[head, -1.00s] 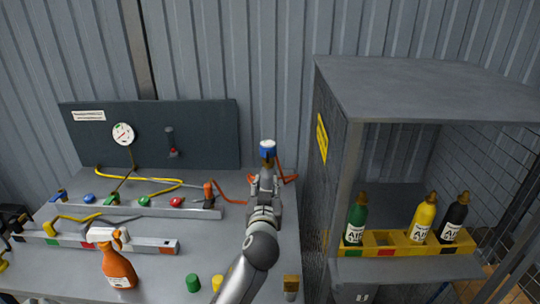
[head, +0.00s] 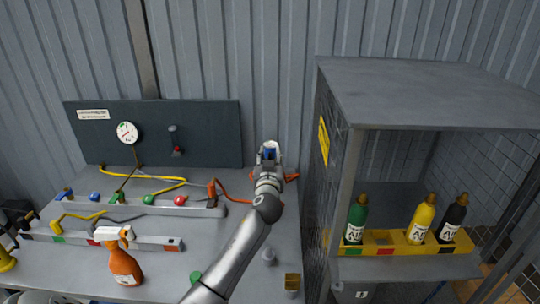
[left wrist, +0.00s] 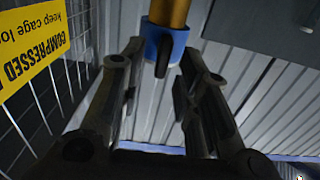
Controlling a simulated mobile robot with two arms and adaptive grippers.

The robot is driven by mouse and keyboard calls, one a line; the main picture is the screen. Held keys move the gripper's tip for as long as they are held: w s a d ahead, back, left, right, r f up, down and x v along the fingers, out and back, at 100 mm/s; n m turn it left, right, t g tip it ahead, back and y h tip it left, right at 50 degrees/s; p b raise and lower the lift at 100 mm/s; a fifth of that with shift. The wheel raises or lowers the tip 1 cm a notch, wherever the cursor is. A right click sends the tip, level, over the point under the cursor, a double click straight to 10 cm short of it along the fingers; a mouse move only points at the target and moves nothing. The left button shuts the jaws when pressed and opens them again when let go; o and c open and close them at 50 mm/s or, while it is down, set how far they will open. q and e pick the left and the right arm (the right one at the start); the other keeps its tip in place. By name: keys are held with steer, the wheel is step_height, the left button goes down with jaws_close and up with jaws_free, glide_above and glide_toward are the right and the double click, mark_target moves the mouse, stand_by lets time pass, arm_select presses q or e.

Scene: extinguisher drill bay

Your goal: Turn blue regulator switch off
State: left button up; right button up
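The blue regulator switch (head: 270,154) is at the back right of the bench, by the cage; my gripper partly covers it in the head view. In the left wrist view it is a blue collar (left wrist: 178,47) with a dark tab, on a yellow-brown cylinder (left wrist: 168,12). My left gripper (head: 268,160) is at the switch. In the left wrist view its two fingers (left wrist: 158,78) are spread apart, with the blue collar between and just beyond the tips. I cannot tell whether they touch it. My right gripper is not in view.
The grey cage (head: 345,190) stands close right of my arm, with green (head: 356,222), yellow (head: 421,221) and black (head: 452,220) bottles in a yellow rack. An orange spray bottle (head: 124,266) stands at the bench's front left.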

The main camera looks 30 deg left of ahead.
arm_select(q)
steer(key=shift+w+a, duration=0.15)
steer(key=shift+w, duration=0.1)
steer(key=shift+c, duration=0.2)
jaws_close()
